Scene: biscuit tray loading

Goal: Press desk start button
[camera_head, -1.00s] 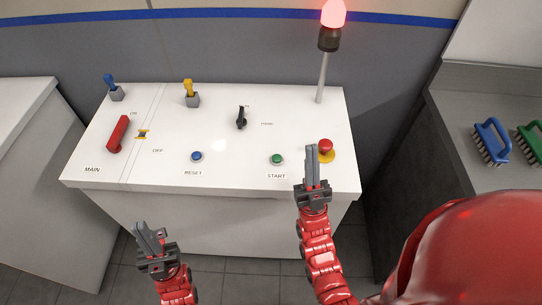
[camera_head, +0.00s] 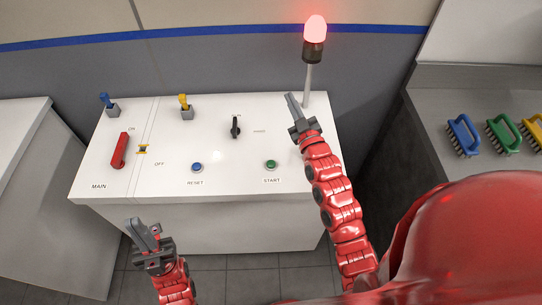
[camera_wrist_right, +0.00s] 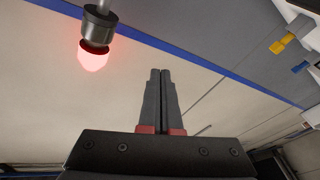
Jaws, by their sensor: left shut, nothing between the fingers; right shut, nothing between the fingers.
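The green start button (camera_head: 270,164) sits above the START label on the right part of the white desk's sloping top (camera_head: 215,135), uncovered. My right gripper (camera_head: 290,98) is shut and empty, raised past the start button near the desk's back right, beside the lamp pole. Its shut fingers also show in the right wrist view (camera_wrist_right: 159,75), pointing toward the wall. My left gripper (camera_head: 134,223) is shut and empty in front of the desk's front edge, at the left. My right arm covers the desk's right edge.
A red lamp (camera_head: 315,28) glows on a pole (camera_head: 307,83); it also shows in the wrist view (camera_wrist_right: 94,58). The desk also bears a blue reset button (camera_head: 197,167), black knob (camera_head: 235,127), red lever (camera_head: 120,150), blue toggle (camera_head: 106,101) and yellow toggle (camera_head: 185,102). Brushes lie on the right counter.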

